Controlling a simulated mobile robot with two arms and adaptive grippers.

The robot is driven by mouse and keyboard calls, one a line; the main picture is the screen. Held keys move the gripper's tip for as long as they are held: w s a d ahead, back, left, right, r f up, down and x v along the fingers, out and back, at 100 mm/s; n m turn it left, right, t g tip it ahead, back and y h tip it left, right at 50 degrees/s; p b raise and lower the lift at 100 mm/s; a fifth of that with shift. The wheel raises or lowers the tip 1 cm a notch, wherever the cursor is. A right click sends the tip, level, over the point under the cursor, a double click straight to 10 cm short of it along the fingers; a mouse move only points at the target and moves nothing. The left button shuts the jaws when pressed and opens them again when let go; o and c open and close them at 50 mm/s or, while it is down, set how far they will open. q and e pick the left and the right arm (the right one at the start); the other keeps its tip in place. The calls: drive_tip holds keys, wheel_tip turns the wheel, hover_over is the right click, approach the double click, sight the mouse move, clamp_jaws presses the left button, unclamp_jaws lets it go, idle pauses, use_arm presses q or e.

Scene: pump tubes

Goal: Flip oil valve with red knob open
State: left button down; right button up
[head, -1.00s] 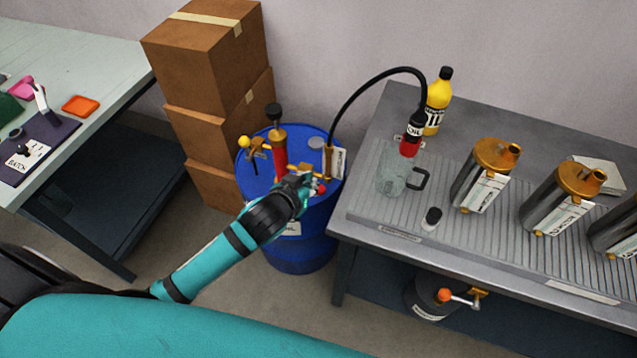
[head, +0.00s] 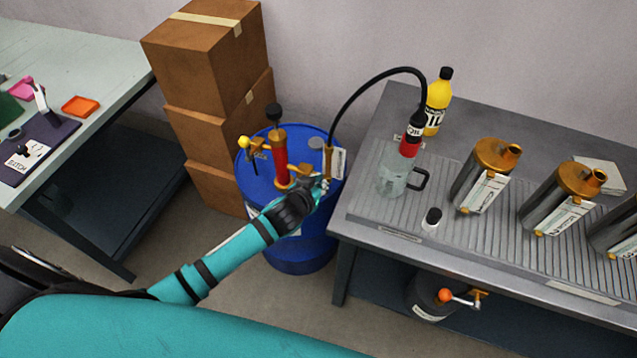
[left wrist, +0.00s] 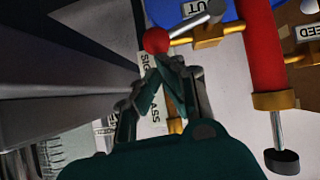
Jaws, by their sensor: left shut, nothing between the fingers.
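The red knob (left wrist: 156,40) shows in the left wrist view at the end of a metal lever (left wrist: 190,27). The lever runs to a brass valve (left wrist: 208,32) joined to a red pump tube (left wrist: 258,45). The pump tube (head: 280,160) stands upright on the blue drum (head: 258,190) in the head view. My left gripper (head: 321,184) is at the drum's right side, with its fingertips (left wrist: 160,66) shut together right at the red knob. I cannot tell whether they touch it. In the head view my gripper hides the knob and lever. My right gripper is not in view.
A second valve with a yellow knob (head: 244,142) sits left of the pump. A black hose (head: 365,85) arches from the drum to a glass jug (head: 393,172) on the grey bench (head: 372,120). Cardboard boxes (head: 205,60) stand behind the drum's left.

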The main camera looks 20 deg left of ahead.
use_arm(q)
drive_tip(key=shift+d+f+m+y, duration=0.15)
drive_tip(key=shift+d+f, duration=0.25)
drive_tip(key=shift+f, duration=0.2)
drive_tip(key=shift+d+f+m+y, duration=0.15)
drive_tip(key=shift+d+f, duration=0.25)
drive_tip(key=shift+f, duration=0.15)
drive_tip(key=shift+r, duration=0.15)
